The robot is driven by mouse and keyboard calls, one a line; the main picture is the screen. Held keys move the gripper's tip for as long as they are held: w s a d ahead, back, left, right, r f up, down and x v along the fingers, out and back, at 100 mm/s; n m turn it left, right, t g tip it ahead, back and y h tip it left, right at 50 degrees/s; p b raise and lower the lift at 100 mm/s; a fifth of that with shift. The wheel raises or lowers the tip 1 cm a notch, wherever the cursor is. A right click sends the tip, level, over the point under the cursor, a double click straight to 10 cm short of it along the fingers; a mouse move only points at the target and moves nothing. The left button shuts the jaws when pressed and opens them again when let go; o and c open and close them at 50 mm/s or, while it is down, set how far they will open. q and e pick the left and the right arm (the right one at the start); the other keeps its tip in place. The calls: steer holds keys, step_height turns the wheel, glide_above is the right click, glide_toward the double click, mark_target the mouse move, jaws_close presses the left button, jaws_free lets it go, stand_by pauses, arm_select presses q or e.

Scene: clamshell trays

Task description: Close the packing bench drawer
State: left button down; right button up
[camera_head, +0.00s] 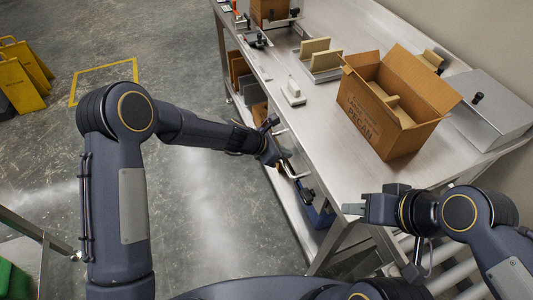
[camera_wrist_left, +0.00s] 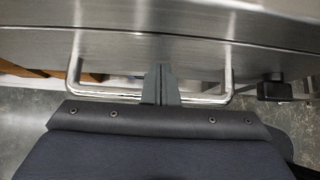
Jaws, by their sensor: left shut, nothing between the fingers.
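The packing bench (camera_head: 335,185) has a steel drawer front (camera_wrist_left: 200,48) along its side, with a U-shaped metal handle (camera_wrist_left: 105,93) that also shows in the head view (camera_head: 290,170). In the left wrist view, a thin seam runs between the drawer front and the panel beside it; I cannot tell how far the drawer stands out. My left gripper (camera_head: 279,154) is shut and empty at the handle. Its closed fingers (camera_wrist_left: 163,80) lie across the handle bar, pointing at the drawer front. My right gripper (camera_head: 354,208) is beside the bench's near end; its finger opening cannot be made out.
On the bench stand an open cardboard box (camera_head: 385,120), a steel box with a black knob (camera_head: 492,108), and a small white device (camera_head: 293,92). A blue-and-black object (camera_head: 318,215) sits under the near edge. Yellow signs (camera_head: 22,75) stand on the floor at left.

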arm_select(q)
steer(key=shift+w+d+r, duration=0.1)
steer(key=shift+w+d, duration=0.05)
steer(key=shift+d, duration=0.35)
steer(key=shift+w+d, duration=0.15)
steer(key=shift+d, duration=0.3)
steer(key=shift+d+r, duration=0.1)
steer(key=shift+d, duration=0.05)
